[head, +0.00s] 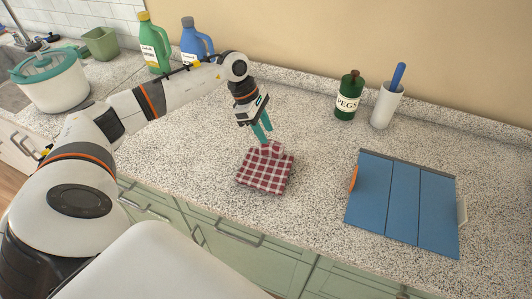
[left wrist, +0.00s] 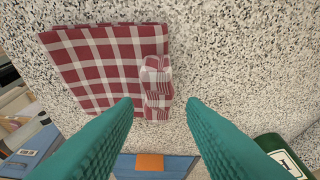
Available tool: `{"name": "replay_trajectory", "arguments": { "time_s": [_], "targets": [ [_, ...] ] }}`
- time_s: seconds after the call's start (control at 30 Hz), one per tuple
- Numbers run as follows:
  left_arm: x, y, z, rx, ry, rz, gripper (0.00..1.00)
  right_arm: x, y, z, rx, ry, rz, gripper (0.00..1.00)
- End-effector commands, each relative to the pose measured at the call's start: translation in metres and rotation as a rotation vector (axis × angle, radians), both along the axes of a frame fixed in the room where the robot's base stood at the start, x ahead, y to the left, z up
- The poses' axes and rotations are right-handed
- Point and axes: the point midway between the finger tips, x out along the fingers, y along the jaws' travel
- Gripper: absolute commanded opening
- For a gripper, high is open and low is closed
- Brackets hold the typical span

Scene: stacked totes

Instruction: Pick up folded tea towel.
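The folded tea towel (head: 264,176) is red and white checked and lies on the speckled counter near its front edge. A small raised, bunched roll stands at its back edge; in the left wrist view the towel (left wrist: 100,65) is flat with this roll (left wrist: 157,88) along its right side. My left gripper (head: 266,134) points down just above and behind the roll. In the left wrist view its teal fingers (left wrist: 160,102) are apart, with the roll showing in the gap between them. I cannot tell whether the tips touch it. My right gripper does not show.
A blue folding board (head: 402,200) lies on the right. A green pegs bottle (head: 347,96) and a white cup with a blue handle (head: 386,105) stand behind. Detergent bottles (head: 153,44) and a white pot (head: 52,82) stand at left. The counter around the towel is clear.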

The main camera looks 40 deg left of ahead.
Motion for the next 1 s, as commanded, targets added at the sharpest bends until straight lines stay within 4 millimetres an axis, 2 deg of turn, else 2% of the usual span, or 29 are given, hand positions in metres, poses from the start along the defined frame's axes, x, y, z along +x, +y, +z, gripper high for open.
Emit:
{"name": "replay_trajectory", "arguments": {
  "time_s": [0.03,0.13,0.3,0.57,0.8,1.0],
  "targets": [
    [0.0,-0.004,-0.003,-0.001,0.006,-0.002,0.37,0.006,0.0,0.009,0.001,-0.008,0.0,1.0],
    [0.001,-0.012,-0.017,-0.002,0.005,-0.002,0.37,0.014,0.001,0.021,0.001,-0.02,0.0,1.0],
    [0.004,-0.018,-0.037,0.0,0.003,0.0,0.37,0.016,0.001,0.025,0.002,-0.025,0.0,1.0],
    [0.005,-0.018,-0.041,0.001,0.001,0.0,0.37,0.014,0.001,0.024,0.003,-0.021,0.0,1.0],
    [0.005,-0.018,-0.04,0.001,0.001,0.0,0.0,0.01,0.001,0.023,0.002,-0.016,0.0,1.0],
    [0.005,-0.018,-0.04,0.0,0.001,0.0,0.0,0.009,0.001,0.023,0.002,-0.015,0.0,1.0]
  ]
}}
